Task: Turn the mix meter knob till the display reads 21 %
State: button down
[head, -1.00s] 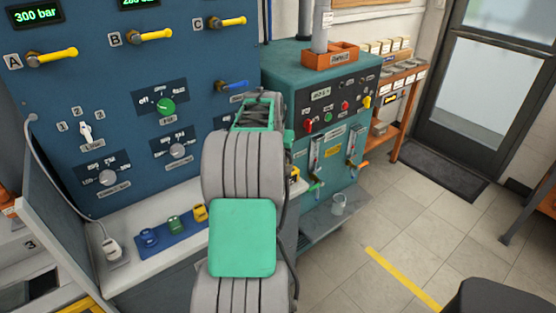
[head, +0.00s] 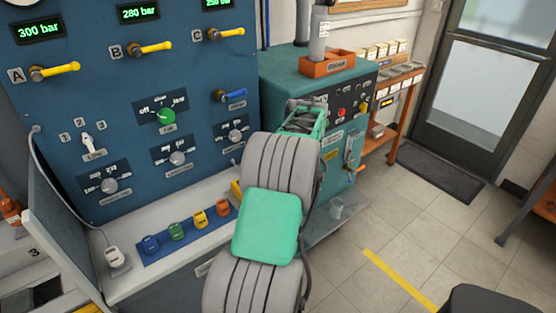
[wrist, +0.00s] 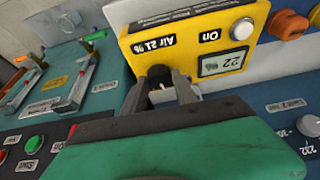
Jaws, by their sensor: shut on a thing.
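The yellow mix meter (wrist: 190,40) shows upside down in the wrist view. Its small display (wrist: 222,60) seems to read 22, and a black label on it says Air 21 %. A white round button (wrist: 241,29) marked On is beside them. My gripper (wrist: 163,82) is shut on the meter's dark knob (wrist: 159,74), which is partly hidden between the fingers. In the head view only a yellow edge (head: 236,189), likely the meter, shows beside my arm. My fingers are hidden there.
The blue panel (head: 70,115) with gauges, yellow levers and knobs rises behind the ledge (head: 125,283). Coloured connectors (head: 200,219) stand on the ledge. A teal machine (head: 285,75) stands to the right. The tiled floor at the right is mostly clear.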

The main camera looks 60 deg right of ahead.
jog(key=n+p, duration=0.1)
jog(key=n+y+p, duration=0.1)
jog(key=n+p, duration=0.1)
jog(key=n+y+p, duration=0.1)
jog(key=n, duration=0.1)
jog(key=shift+d+r+t, duration=0.2)
jog(key=shift+r+t, duration=0.1)
jog(key=shift+r, duration=0.05)
jog(key=shift+f+n+y+p, duration=0.15)
jog(key=shift+n+y+p, duration=0.15)
jog(key=shift+n+p, duration=0.75)
jog(key=shift+w, duration=0.1)
jog(key=c, duration=1)
grip_release()
jog(key=shift+f, duration=0.15)
jog(key=shift+o, duration=0.2)
jog(key=p+v, duration=0.1)
jog(key=v, duration=0.6)
jog(key=shift+r+p, duration=0.4)
